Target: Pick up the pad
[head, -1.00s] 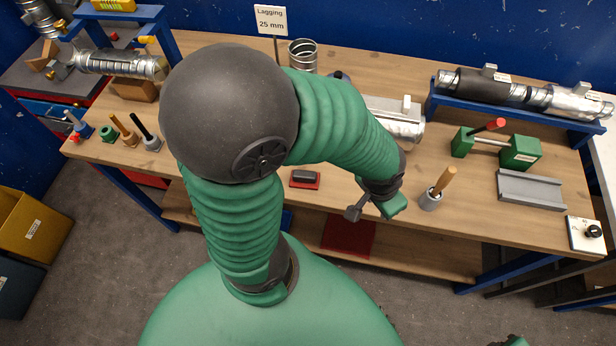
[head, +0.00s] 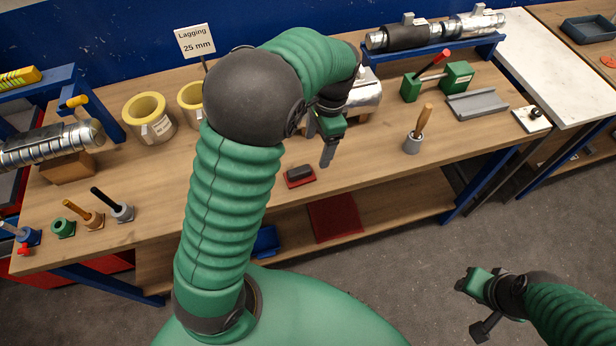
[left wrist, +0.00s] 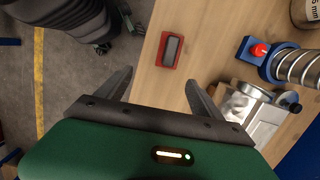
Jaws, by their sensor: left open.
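The pad (head: 300,171) is a small dark block on a red base, lying near the front edge of the workbench. In the left wrist view the pad (left wrist: 173,49) shows grey in its red holder, beyond the fingertips and between their lines. My left gripper (head: 320,143) is open and empty, above the bench and a little to the right of the pad. Its two fingers stand apart in the left wrist view (left wrist: 159,78). My right gripper (head: 474,302) is low at the right, in front of the bench and far from the pad; its jaw opening is unclear.
A wooden-handled tool in a grey cup (head: 413,143) stands to the right. A silver-clad pipe piece (head: 365,95) is behind my left gripper. Yellow lagging rings (head: 148,118) and several handled tools (head: 122,210) stand to the left. Bench around the pad is bare.

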